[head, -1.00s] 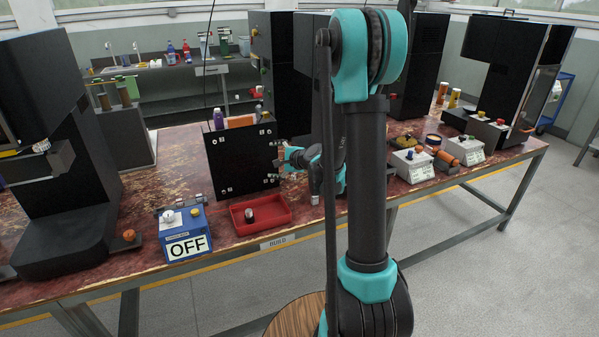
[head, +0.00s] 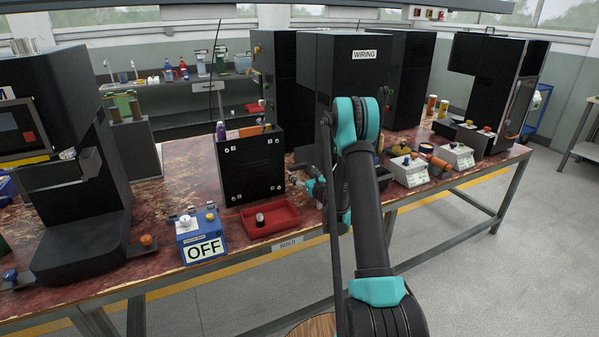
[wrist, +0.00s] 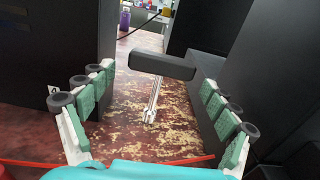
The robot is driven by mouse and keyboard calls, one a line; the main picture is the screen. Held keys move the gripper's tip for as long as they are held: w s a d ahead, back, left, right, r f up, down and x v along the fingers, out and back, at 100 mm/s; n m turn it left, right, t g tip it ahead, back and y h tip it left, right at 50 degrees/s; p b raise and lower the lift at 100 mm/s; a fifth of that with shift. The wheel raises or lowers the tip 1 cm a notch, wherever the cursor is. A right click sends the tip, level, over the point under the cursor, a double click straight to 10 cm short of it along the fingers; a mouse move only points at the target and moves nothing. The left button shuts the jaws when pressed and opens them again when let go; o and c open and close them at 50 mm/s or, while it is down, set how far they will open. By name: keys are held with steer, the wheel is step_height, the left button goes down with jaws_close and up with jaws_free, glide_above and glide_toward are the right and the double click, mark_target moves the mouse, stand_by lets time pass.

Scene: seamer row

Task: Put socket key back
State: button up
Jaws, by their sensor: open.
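A socket key (wrist: 163,66) with a black T-shaped crossbar and a silver shaft shows in the middle of the wrist view. Its shaft points down the picture toward the red-brown tabletop. I cannot tell whether it touches the tabletop or what supports it. My gripper (wrist: 157,76) is open, with green-padded fingers to the left and right of the key, and clear gaps show on both sides. In the head view my gripper (head: 303,176) is just right of a black panel (head: 250,168) with small numbered labels. The key cannot be made out there.
A red tray (head: 284,221) holding a small dark cylinder (head: 260,220) lies in front of the panel. A blue box marked OFF (head: 201,235) stands left of it. A tall black WIRING cabinet (head: 330,85) rises behind my arm. White boxes (head: 410,173) stand to the right.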

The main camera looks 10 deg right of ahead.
mark_target(295, 165)
steer(key=shift+w+d+f, duration=0.1)
steer(key=shift+w+f, duration=0.05)
steer(key=shift+w, duration=0.45)
steer(key=x, duration=0.7)
steer(key=shift+w+a+f, duration=0.15)
steer(key=shift+a, duration=0.05)
steer(key=c, duration=1.2)
